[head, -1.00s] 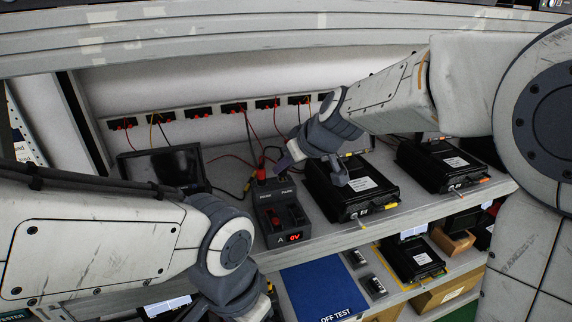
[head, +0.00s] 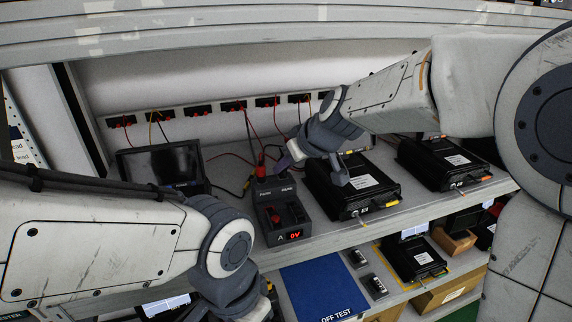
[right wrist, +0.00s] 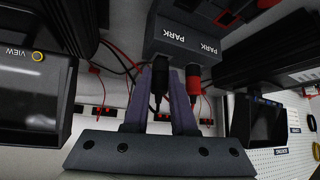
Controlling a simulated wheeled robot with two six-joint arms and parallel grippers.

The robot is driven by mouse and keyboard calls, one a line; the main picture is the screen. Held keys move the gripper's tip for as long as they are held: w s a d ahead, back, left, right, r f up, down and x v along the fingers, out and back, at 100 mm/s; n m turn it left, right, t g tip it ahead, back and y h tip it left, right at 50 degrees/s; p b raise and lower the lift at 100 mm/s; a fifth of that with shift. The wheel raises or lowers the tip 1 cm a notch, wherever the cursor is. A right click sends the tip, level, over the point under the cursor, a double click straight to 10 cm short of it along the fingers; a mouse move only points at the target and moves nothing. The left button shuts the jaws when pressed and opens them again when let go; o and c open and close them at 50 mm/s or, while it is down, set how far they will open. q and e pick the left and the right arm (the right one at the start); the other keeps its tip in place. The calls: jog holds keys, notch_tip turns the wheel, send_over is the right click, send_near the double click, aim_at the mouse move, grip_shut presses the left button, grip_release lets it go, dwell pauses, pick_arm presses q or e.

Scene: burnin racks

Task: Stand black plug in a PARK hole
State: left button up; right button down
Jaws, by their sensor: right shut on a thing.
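The dark grey meter box (head: 284,213) stands on the bench, with PARK labels at its back end and a red "0V" display in front. A red plug (head: 261,168) stands upright at the left PARK label; it also shows in the right wrist view (right wrist: 193,82). My right gripper (head: 284,163) is at the box's back right, by the other PARK label. In the right wrist view its fingers (right wrist: 161,82) are shut on the black plug (right wrist: 157,92), whose end is at the box; I cannot tell whether it is in a hole. My left gripper (head: 243,304) is low in front, its jaws unclear.
A black unit (head: 352,187) stands close right of the meter box, another (head: 445,163) further right. A dark screen (head: 160,165) is at left. Leads hang from the socket strip (head: 180,118) behind. A blue OFF TEST mat (head: 322,285) lies below in front.

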jog(key=shift+f+b, duration=0.2)
jog(key=shift+b, duration=0.15)
jog(key=shift+c, duration=1.3)
grip_release()
jog(key=shift+f, duration=0.1)
jog(key=shift+r+p, duration=2.1)
jog(key=shift+r, duration=0.8)
jog(key=shift+f, duration=0.1)
